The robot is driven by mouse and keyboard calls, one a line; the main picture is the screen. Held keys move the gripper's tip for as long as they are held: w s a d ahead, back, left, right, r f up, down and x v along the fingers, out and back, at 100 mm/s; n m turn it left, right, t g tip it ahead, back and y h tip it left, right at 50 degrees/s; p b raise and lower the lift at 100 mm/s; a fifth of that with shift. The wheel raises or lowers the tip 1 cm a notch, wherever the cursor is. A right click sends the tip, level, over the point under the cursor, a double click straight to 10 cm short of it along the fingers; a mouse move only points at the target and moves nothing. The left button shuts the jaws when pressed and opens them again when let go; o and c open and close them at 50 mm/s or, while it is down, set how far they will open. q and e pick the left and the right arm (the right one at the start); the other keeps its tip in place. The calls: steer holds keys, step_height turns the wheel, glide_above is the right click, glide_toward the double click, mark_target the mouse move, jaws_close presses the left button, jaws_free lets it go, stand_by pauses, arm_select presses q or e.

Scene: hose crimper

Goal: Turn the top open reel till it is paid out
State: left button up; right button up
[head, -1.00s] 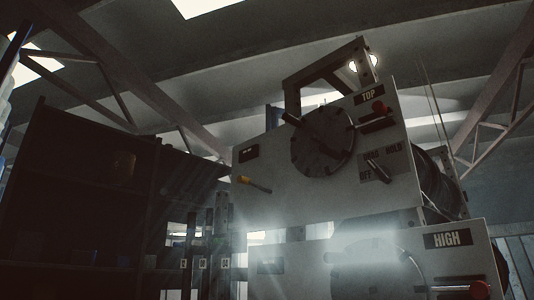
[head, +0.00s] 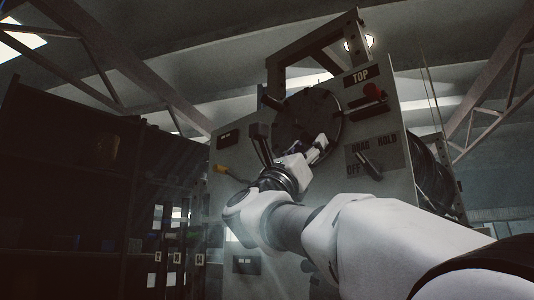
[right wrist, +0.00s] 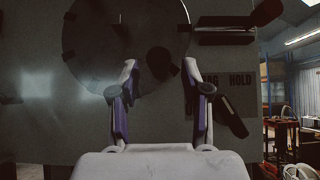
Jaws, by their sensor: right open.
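The top reel shows as a dark round disc (head: 308,110) on the front of the upper grey panel (head: 235,150), beside a TOP label (head: 361,76). A dark knob (head: 272,102) stands out at the disc's upper left in the head view. My right gripper (head: 291,142) is open in front of the disc's lower part and hides some of it. In the right wrist view its two fingers (right wrist: 161,82) are spread below the disc (right wrist: 110,45), with a dark round knob (right wrist: 160,63) between and beyond the tips. I cannot tell whether they touch anything. My left gripper is out of view.
A DRAG/HOLD/OFF lever (head: 368,165) and a red knob (head: 374,91) are on the panel right of the reel. A dark shelf rack (head: 60,180) stands left. My right arm covers the lower right.

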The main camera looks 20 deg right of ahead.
steer(key=p+x, duration=0.1)
steer(key=x, duration=0.2)
steer(key=shift+s+r, duration=0.1)
steer(key=shift+r, duration=0.1)
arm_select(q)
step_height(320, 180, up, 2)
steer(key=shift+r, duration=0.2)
arm_select(e)
steer(key=shift+a+f, duration=0.1)
jaws_close()
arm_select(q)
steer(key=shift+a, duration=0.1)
